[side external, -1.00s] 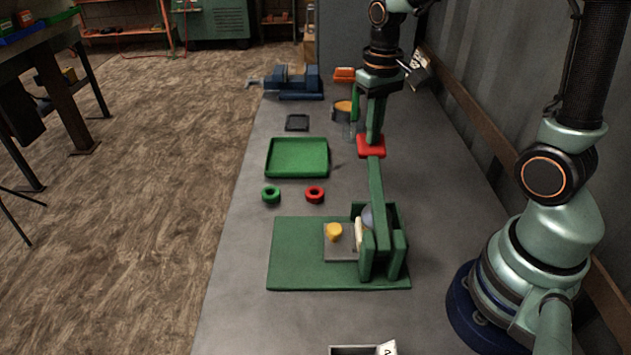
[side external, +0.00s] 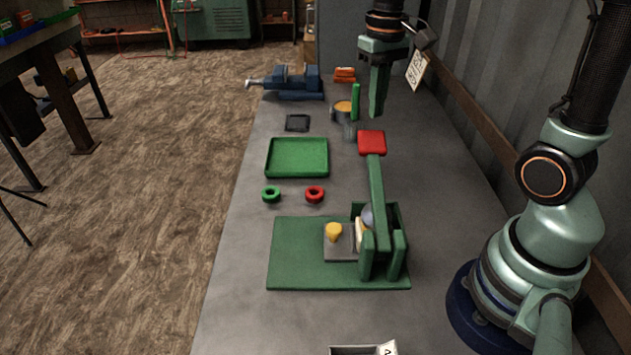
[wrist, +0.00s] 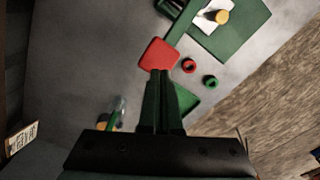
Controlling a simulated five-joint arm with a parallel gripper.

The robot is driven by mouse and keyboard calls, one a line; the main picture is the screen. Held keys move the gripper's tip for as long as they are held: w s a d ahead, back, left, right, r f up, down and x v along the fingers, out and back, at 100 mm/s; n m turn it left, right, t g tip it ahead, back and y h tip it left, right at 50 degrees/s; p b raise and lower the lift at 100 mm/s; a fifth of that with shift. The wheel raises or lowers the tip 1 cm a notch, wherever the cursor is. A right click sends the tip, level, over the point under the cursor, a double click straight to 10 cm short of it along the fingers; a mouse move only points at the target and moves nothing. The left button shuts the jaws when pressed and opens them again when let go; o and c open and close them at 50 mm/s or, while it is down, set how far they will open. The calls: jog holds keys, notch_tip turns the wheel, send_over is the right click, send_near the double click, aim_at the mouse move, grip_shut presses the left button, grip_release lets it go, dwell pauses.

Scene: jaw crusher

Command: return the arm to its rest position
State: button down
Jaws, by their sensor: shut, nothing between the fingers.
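My gripper (side external: 377,112) is shut and empty. It hangs in the air above and behind the red handle pad (side external: 372,142) of the jaw crusher, apart from it. In the wrist view my gripper (wrist: 163,74) points toward the red pad (wrist: 158,54). The jaw crusher (side external: 290,262) is a green base with a green lever (side external: 377,200) rising to the pad. A yellow lump (side external: 333,231) sits on its grey plate, beside the jaws; it also shows in the wrist view (wrist: 222,16).
A green tray (side external: 297,141), a green ring (side external: 271,194) and a red ring (side external: 315,194) lie left of the lever. A dark square (side external: 298,123), a blue vise (side external: 295,94) and a container with tan contents (side external: 343,107) stand farther back. The bench's front left is clear.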

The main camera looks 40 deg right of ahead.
jog(key=s+a+r+n+t, duration=0.3)
jog(key=s+a+t, duration=0.2)
jog(key=shift+s+a+t, duration=0.3)
jog(key=shift+a, duration=0.1)
dwell(0.8)
